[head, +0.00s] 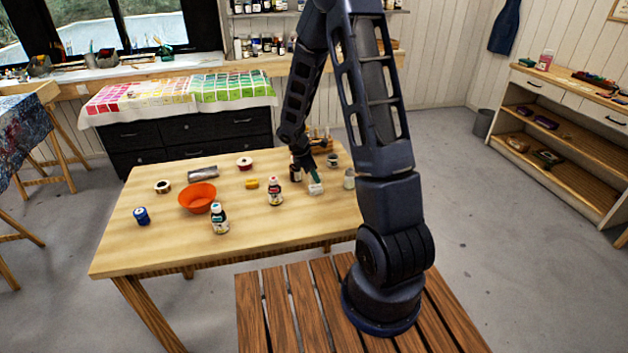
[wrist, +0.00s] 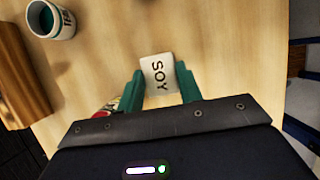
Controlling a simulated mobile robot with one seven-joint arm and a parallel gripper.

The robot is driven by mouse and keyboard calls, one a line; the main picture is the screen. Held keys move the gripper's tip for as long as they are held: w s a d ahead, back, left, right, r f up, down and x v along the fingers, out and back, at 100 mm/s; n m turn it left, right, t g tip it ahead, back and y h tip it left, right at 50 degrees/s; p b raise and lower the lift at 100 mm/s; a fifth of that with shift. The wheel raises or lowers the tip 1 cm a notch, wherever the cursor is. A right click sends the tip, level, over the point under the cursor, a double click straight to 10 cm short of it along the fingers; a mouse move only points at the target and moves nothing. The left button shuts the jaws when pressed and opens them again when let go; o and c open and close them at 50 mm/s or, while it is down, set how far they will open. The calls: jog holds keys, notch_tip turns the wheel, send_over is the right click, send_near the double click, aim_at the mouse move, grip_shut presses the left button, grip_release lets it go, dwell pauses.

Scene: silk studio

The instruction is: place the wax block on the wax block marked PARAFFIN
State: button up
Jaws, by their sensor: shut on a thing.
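A pale wax block marked SOY (wrist: 158,76) sits between the two green fingertips of my gripper (wrist: 160,88) in the wrist view. The gripper is shut on it. In the head view the same pale block (head: 316,188) shows at the tips of my gripper (head: 314,176), over the right part of the wooden table (head: 170,235). I cannot tell whether it touches the tabletop. No marking PARAFFIN can be read in either view.
A white-labelled bottle (head: 275,192), a dark jar (head: 296,173) and a pale cup (head: 349,180) stand near the gripper. An orange bowl (head: 198,200), another bottle (head: 219,219) and a blue jar (head: 141,216) stand further left. The table's front strip is clear.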

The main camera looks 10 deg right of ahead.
jog(key=shift+f, duration=1.35)
jog(key=shift+f, duration=0.1)
jog(key=o, duration=1)
jog(key=v, duration=1.2)
jog(key=s+d+r+m+t+y, duration=0.1)
jog(key=s+d+r+m, duration=0.3)
jog(key=r, duration=0.4)
jog(key=s+d+r+m+y, duration=0.1)
jog(key=s+d+r+m, duration=0.1)
jog(key=s+r+m, duration=0.5)
jog(key=s+d+r+m+t, duration=0.1)
jog(key=s+r+m, duration=0.1)
jog(key=s, duration=0.3)
jog(key=s+d+r+m+t+y, duration=0.1)
jog(key=s+r+m, duration=0.1)
jog(key=s+r, duration=0.2)
jog(key=s+d+r+m+t+y, duration=0.1)
jog(key=s+r+m, duration=0.2)
jog(key=s, duration=0.4)
jog(key=shift+r+t, duration=0.3)
jog(key=shift+r, duration=0.15)
